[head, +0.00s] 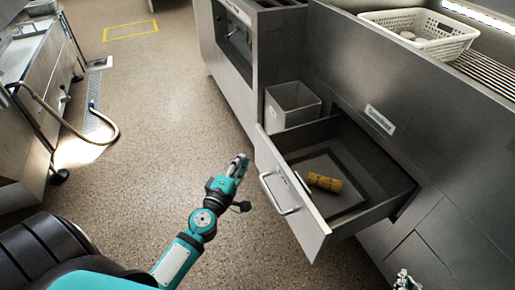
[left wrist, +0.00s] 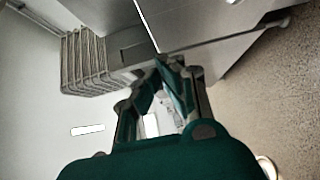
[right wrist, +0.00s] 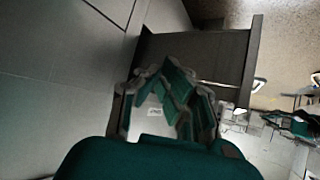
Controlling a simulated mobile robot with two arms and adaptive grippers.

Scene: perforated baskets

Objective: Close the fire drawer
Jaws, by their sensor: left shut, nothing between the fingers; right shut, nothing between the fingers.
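The drawer (head: 318,228) stands pulled well out of the steel cabinet, with a bar handle (head: 277,195) on its front. Inside lie a dark tray (head: 345,201) and a yellow-brown bundle (head: 324,182). My left gripper (head: 241,160) is shut and empty, just left of the drawer front near its far end; a gap seems to show between them. Its fingers also show in the left wrist view (left wrist: 172,72). My right gripper (head: 404,278) is shut at the bottom edge, right of the drawer. The right wrist view shows its fingers (right wrist: 172,82) before the drawer's dark side (right wrist: 197,55).
A pale bin (head: 291,106) stands at the drawer's far end; its exact support is unclear. A white perforated basket (head: 424,34) sits on the counter. The cabinet face (head: 340,65) carries a small label (head: 379,119). Open floor (head: 150,150) lies left of the drawer.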

